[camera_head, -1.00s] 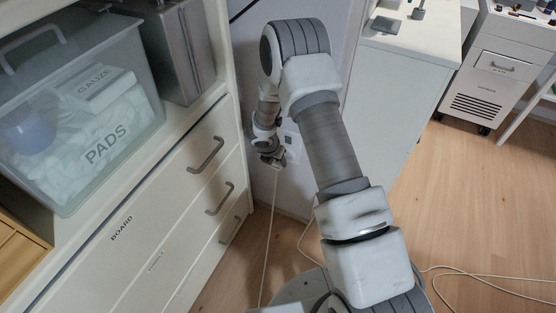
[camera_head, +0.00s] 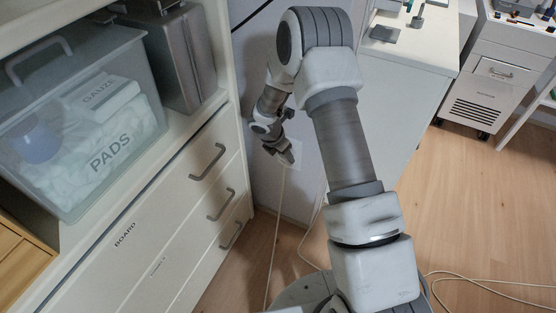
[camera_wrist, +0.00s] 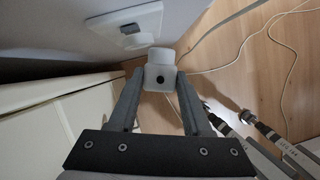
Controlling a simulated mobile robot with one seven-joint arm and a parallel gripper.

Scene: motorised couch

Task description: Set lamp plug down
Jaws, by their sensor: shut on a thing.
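The lamp plug (camera_wrist: 160,78) is a white block held between my two finger tips in the wrist view. My gripper (camera_wrist: 160,92) is shut on it, and it also shows in the head view (camera_head: 287,152) low beside the wall. A white cord (camera_head: 277,235) hangs from there towards the floor. In the wrist view the plug is in front of a white wall plate with a grey insert (camera_wrist: 130,28); they look apart. The plug itself is too small to make out in the head view.
A cabinet with drawers (camera_head: 190,205) stands close on the left, with a clear box marked PADS (camera_head: 85,125) on its shelf. A white desk unit (camera_head: 400,90) stands on the right. Loose pale cable (camera_head: 490,281) lies on the wooden floor (camera_head: 470,210).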

